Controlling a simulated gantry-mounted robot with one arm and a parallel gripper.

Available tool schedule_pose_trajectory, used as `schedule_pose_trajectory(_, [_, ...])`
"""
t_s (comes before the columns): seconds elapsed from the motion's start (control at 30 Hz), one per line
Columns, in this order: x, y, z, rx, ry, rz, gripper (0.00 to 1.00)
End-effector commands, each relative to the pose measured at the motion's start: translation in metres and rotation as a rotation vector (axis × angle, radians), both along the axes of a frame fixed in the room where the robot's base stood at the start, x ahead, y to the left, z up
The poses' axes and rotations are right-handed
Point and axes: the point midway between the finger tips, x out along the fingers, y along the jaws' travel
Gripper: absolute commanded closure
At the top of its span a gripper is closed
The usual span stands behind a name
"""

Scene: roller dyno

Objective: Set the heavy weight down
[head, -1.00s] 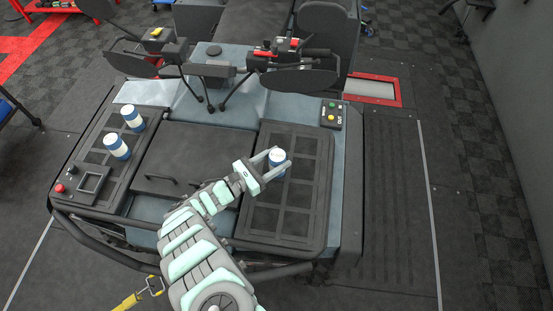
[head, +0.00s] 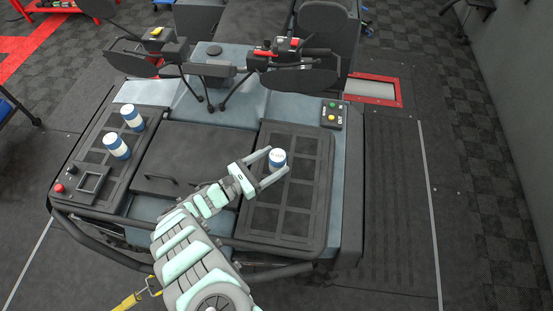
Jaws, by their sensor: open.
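A white and blue cylindrical weight (head: 277,158) stands upright in the upper left part of the gridded black tray (head: 294,222) on the right of the console. My gripper (head: 279,162) is open, with its two fingers reaching around the near side of this weight. I cannot tell whether a finger touches it. No label telling which is heavy can be read.
A button box (head: 331,113) with green and yellow buttons sits behind the right tray. Handlebars with a red part (head: 265,53) overhang the back. A dark hatch with a handle (head: 160,178) lies between the panels. The tray's other cells are empty.

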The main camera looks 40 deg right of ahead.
Motion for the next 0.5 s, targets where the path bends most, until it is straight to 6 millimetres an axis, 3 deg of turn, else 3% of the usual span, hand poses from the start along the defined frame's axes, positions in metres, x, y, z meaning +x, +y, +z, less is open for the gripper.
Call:
schedule_pose_trajectory(0.3, [0.011,0.068,-0.003,0.001,-0.001,0.004,0.29])
schedule_pose_trajectory(0.5, [0.015,0.094,-0.002,0.003,-0.002,0.004,0.29])
